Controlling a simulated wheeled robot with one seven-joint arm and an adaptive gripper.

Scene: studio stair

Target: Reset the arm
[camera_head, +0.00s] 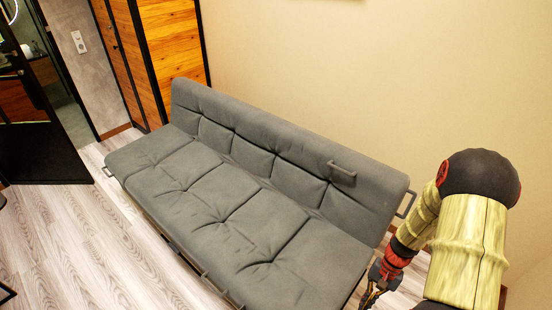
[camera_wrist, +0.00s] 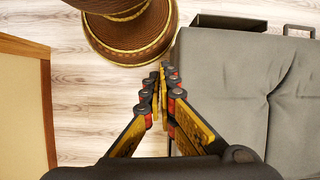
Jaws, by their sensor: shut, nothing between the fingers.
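My arm shows at the right of the head view, bent downward beside the right end of the sofa. My gripper (camera_wrist: 160,80) reaches up the middle of the wrist view with its fingertips together and nothing between them. In the head view my gripper (camera_head: 371,292) is small and partly cut off by the bottom edge. In the wrist view it is over the wooden floor, close to the sofa's edge. I cannot tell whether it touches the sofa.
A grey tufted sofa (camera_head: 205,205) stands along the beige wall (camera_head: 370,80). A brown round woven object (camera_wrist: 130,35) stands on the floor ahead of the fingertips. A beige panel with a wooden edge (camera_wrist: 22,110) is at left. Open floor (camera_head: 75,240) lies left of the sofa.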

